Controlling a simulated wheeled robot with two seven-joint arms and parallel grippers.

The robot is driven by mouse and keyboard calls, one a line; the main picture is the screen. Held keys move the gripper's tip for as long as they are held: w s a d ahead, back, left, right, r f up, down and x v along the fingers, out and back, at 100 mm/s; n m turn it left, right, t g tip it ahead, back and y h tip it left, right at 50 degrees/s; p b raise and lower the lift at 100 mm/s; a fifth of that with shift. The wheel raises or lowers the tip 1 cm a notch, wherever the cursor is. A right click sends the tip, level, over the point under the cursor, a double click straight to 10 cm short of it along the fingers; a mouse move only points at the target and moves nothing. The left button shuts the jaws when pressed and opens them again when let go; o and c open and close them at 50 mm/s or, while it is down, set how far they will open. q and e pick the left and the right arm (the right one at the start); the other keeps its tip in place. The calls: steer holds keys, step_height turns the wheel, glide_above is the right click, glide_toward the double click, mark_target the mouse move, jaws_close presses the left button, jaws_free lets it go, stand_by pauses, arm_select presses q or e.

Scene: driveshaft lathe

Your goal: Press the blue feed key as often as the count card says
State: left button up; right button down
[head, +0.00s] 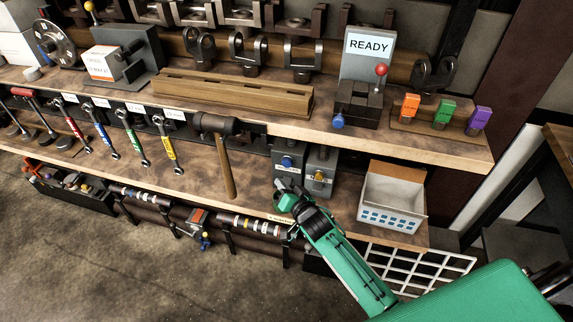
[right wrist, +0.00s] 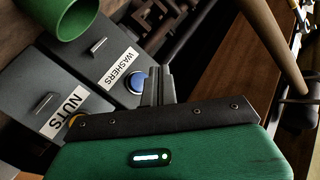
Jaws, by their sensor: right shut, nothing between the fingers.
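Two grey dispensers stand on the lower shelf. One has a round blue key (head: 288,162) and the other a yellow key (head: 320,176). In the right wrist view the blue key (right wrist: 136,80) is by the label WASHERS, and the yellow key, partly hidden, is by NUTS. My right gripper (head: 280,184) is shut and empty, just in front of the blue-key dispenser and below the key. In the right wrist view its fingertips (right wrist: 158,72) appear right beside the blue key; I cannot tell if they touch. My left gripper is not in view. I cannot identify a count card for certain.
A white bin (head: 390,190) with rows of blue squares on its front stands right of the dispensers. A hammer (head: 222,150) hangs to their left. A stand with a READY sign (head: 368,50) and another blue knob (head: 338,121) is on the shelf above.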

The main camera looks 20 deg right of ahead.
mark_target(287, 163)
arm_select(q)
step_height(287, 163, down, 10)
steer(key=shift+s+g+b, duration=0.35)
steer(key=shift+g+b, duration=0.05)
steer(key=shift+b, duration=0.05)
arm_select(e)
steer(key=s+n, duration=0.1)
steer(key=n, duration=0.4)
steer(key=s+a+n, duration=0.1)
steer(key=n, duration=0.5)
steer(key=s+a+n, duration=0.1)
steer(key=n, duration=0.5)
steer(key=shift+s+f+t, duration=0.1)
steer(key=shift+f+t, duration=0.1)
steer(key=shift+t, duration=0.2)
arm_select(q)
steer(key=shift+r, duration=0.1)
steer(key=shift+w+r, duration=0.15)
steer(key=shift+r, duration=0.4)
arm_select(e)
steer(key=w+d, duration=0.5)
steer(key=w, duration=0.2)
steer(key=shift+w, duration=0.2)
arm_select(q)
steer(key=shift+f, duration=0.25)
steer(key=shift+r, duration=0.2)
